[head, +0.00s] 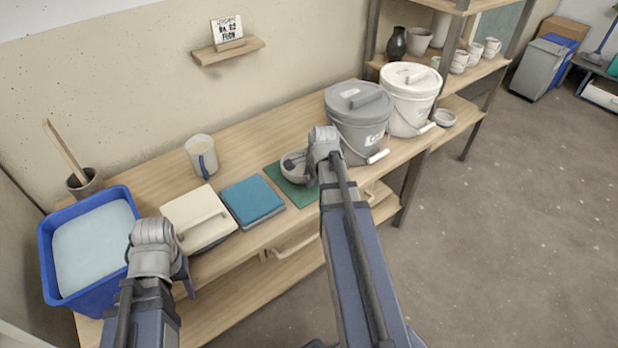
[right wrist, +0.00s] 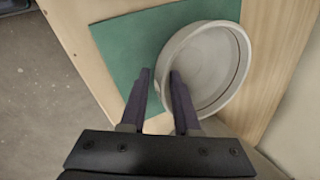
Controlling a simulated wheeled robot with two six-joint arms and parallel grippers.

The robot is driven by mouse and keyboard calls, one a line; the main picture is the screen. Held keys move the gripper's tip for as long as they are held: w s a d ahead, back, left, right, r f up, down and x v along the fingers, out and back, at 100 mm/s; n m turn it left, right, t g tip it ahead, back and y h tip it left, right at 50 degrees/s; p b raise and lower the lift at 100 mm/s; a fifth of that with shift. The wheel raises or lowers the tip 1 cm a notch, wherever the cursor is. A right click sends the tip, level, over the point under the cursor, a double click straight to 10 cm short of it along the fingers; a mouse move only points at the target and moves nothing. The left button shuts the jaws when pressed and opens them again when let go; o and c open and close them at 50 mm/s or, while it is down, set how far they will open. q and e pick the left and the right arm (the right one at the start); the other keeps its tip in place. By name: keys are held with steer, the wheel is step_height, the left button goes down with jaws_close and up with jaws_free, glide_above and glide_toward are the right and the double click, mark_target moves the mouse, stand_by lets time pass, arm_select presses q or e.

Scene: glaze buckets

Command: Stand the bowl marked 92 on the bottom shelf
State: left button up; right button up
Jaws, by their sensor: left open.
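A pale grey bowl (head: 292,164) rests on a green mat (head: 300,195) on the wooden workbench; no number on it is legible. In the right wrist view the bowl (right wrist: 212,65) lies at the edge of the green mat (right wrist: 130,45). My right gripper (right wrist: 159,95) is open at the bowl's near rim, one finger over the inside and one outside; contact cannot be told. In the head view my right gripper (head: 313,178) partly hides the bowl. My left gripper (head: 186,284) is open and empty by the bench's front. The rack's low shelf (head: 463,110) holds another small bowl (head: 445,118).
A grey lidded bucket (head: 358,120) and a white lidded bucket (head: 410,95) stand right of the mat. Floor (head: 510,220) at right is clear.

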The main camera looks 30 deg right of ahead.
steer(key=shift+o, duration=1)
steer(key=p+v, duration=1.1)
steer(key=v, duration=0.1)
steer(key=shift+r+p, duration=0.2)
steer(key=shift+p, duration=0.1)
